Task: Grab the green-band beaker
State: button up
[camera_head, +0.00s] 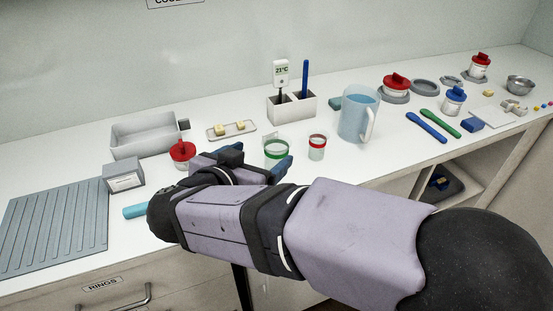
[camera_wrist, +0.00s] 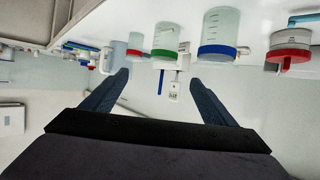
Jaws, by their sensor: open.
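The green-band beaker (camera_head: 277,150) is clear and stands upright on the white counter, just beyond my gripper in the head view. In the wrist view, which is upside down, the green-band beaker (camera_wrist: 166,42) shows at the top, between the directions of the two fingers. My gripper (camera_wrist: 158,78) is open, with nothing between its fingers. In the head view my gripper (camera_head: 250,163) is partly hidden by my wrist and covers part of the counter near the beaker.
A red-band beaker (camera_head: 317,147) stands right of the green-band one. A blue-band beaker (camera_wrist: 218,36) stands on its other side, hidden in the head view. A red-lidded jar (camera_head: 183,154), a white holder (camera_head: 291,107) and a blue-tinted jug (camera_head: 357,116) are nearby.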

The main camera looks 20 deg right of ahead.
send_near(280, 141)
jog(key=d, duration=0.2)
jog(key=shift+w+a+f+b+x, duration=0.15)
jog(key=shift+b+x, duration=0.15)
jog(key=shift+x, duration=0.7)
jog(key=shift+w+a+b+x, duration=0.1)
jog(key=shift+a+b+x, duration=0.15)
jog(key=shift+x, duration=0.75)
jog(key=shift+w+a+f+b+x, duration=0.1)
jog(key=shift+b+x, duration=0.2)
jog(key=shift+x, duration=0.7)
jog(key=c, duration=1.1)
